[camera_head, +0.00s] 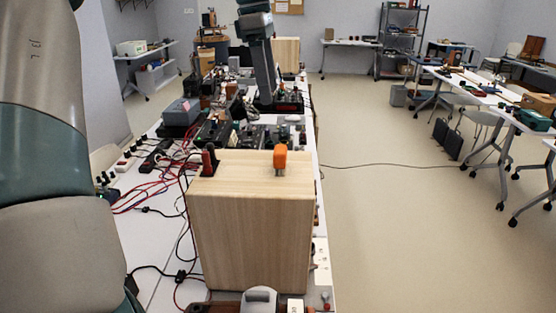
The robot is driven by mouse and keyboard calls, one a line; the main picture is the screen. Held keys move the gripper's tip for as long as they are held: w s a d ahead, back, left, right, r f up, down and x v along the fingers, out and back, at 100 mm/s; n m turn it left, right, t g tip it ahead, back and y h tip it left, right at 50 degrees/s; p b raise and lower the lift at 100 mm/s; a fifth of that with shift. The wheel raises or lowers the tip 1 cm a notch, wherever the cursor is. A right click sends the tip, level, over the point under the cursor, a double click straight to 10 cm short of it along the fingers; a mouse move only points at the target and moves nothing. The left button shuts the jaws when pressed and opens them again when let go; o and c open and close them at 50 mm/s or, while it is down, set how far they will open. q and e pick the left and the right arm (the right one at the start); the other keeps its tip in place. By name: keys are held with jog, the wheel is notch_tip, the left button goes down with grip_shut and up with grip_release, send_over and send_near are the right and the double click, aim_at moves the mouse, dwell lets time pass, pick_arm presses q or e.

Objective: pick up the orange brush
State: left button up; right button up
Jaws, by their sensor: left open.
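A small orange thing (280,159), which looks like the orange brush, stands on top of a pale wooden box (250,235) near its back right corner. My left arm fills the left edge of the picture, with grey and teal links, to the left of the box. I cannot make out its gripper fingers. Nothing of mine touches the orange thing. My right gripper does not show.
A black and red item (209,160) stands at the box's back left corner. Red and black cables (150,190) lie on the white table at left. Tools crowd the table's near edge. A robot arm (262,65) stands farther back. Open floor (400,230) lies to the right.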

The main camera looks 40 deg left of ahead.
pick_arm(q)
jog(key=p, duration=0.3)
send_over(279, 149)
jog(key=f, duration=0.7)
jog(key=a+f, duration=0.1)
jog(key=f, duration=0.2)
jog(key=shift+s+f, duration=0.2)
jog(key=shift+f, duration=0.1)
jog(key=shift+d+f+p, duration=0.2)
jog(key=shift+f+p, duration=0.1)
jog(key=shift+f, duration=0.4)
